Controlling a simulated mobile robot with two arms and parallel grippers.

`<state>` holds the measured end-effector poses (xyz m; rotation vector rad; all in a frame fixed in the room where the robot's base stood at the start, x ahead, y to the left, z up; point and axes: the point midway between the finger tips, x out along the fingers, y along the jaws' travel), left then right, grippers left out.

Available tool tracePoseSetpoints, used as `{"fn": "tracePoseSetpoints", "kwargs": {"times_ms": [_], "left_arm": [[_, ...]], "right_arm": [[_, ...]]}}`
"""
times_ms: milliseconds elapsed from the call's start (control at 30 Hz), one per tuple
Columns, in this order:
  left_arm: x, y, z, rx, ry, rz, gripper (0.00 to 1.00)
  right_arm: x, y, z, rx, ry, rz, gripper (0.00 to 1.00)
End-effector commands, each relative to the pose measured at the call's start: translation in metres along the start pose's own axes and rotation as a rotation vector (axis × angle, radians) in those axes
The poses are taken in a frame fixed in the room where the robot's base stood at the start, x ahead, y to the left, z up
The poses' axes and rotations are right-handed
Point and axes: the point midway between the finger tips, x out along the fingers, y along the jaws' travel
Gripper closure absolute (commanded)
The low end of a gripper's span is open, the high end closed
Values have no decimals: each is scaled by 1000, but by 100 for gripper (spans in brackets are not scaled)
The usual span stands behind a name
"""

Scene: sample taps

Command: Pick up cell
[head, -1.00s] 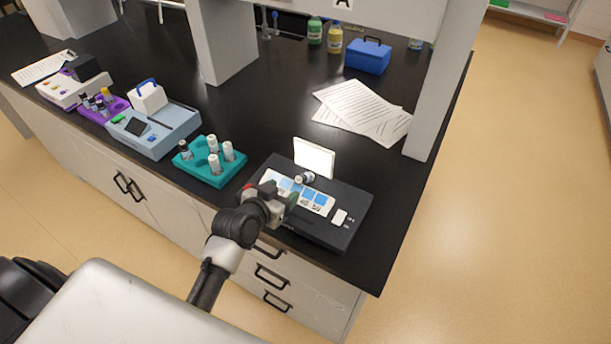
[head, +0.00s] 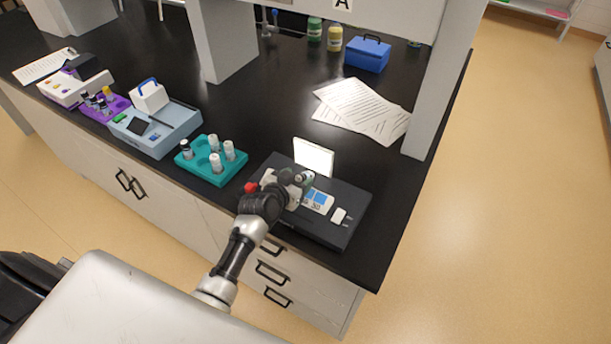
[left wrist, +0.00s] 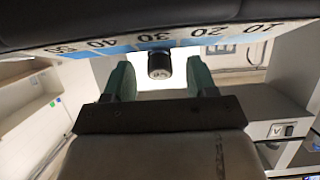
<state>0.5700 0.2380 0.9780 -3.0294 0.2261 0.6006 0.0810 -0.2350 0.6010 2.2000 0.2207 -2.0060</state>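The cell (left wrist: 159,65) shows in the left wrist view as a small round piece with a dark rim and a pale end. It is in front of the bright panel, by the numbered strip (left wrist: 190,33). My left gripper (left wrist: 161,78) is open, with one green finger on each side of the cell and a gap to both. In the head view my left gripper (head: 302,181) is over the black device (head: 341,229) with the upright white panel (head: 314,157). It hides most of the cell there. My right gripper is not in view.
A teal rack (head: 209,174) with several vials stands left of the device. A blue-grey instrument (head: 157,141) and a purple rack (head: 118,107) are farther left. Papers (head: 362,108) and a grey post (head: 433,100) are behind. The bench right of the device is clear.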

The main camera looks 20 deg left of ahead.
Motion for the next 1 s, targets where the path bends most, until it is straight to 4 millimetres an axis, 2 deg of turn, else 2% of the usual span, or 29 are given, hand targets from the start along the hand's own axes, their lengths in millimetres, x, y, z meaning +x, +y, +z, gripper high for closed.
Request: {"fn": "tracePoseSetpoints", "kwargs": {"times_ms": [33,300,367,667,1000], "left_arm": [[0,0,0,0,0,0,49],[0,0,0,0,0,0,88],[0,0,0,0,0,0,91],[-1,-1,-4,0,0,-1,92],[-3,-3,-27,0,1,-1,92]], "right_arm": [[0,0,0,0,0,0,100],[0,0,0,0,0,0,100],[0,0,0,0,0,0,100],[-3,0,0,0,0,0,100],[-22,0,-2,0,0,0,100]]}}
